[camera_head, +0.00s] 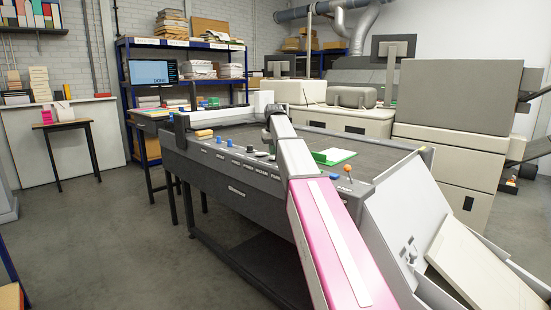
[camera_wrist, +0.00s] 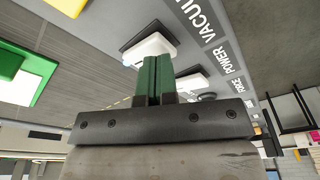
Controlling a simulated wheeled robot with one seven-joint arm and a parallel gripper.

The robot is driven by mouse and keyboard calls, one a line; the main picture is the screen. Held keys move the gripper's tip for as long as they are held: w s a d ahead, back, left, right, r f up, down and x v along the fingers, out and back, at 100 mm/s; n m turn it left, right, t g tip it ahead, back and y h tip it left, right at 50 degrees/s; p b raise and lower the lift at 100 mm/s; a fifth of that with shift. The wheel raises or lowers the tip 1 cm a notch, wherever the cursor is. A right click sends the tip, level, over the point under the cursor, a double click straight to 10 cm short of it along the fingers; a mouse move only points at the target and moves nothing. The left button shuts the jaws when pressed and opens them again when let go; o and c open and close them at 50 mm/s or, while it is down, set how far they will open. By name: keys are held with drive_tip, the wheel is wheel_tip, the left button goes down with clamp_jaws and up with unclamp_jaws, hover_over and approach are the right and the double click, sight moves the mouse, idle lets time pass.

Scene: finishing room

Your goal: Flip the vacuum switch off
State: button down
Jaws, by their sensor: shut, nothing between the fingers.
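The vacuum switch (camera_wrist: 150,47) is a white rocker on a dark base, beside the printed word "VACUUM" in the wrist view. My gripper (camera_wrist: 154,62) has green fingers closed together with nothing between them. The fingertips are right at the edge of the white rocker; I cannot tell whether they touch it. Which way the rocker is tilted is not clear. In the head view my pink and white arm reaches over the front control panel (camera_head: 236,184) of the grey table machine, and the fingertips are hard to make out.
A second white switch (camera_wrist: 191,82) by "POWER" and a dark knob (camera_wrist: 207,97) by "FORCE" sit close by. A green and white block (camera_head: 333,156) lies on the machine bed. An orange-topped lever (camera_head: 348,169) stands at the right. A screen (camera_head: 153,72) reads "DONE".

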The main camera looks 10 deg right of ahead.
sight(272, 157)
drive_tip(key=shift+f, duration=0.7)
idle(0.5)
drive_tip(key=shift+r, duration=3.5)
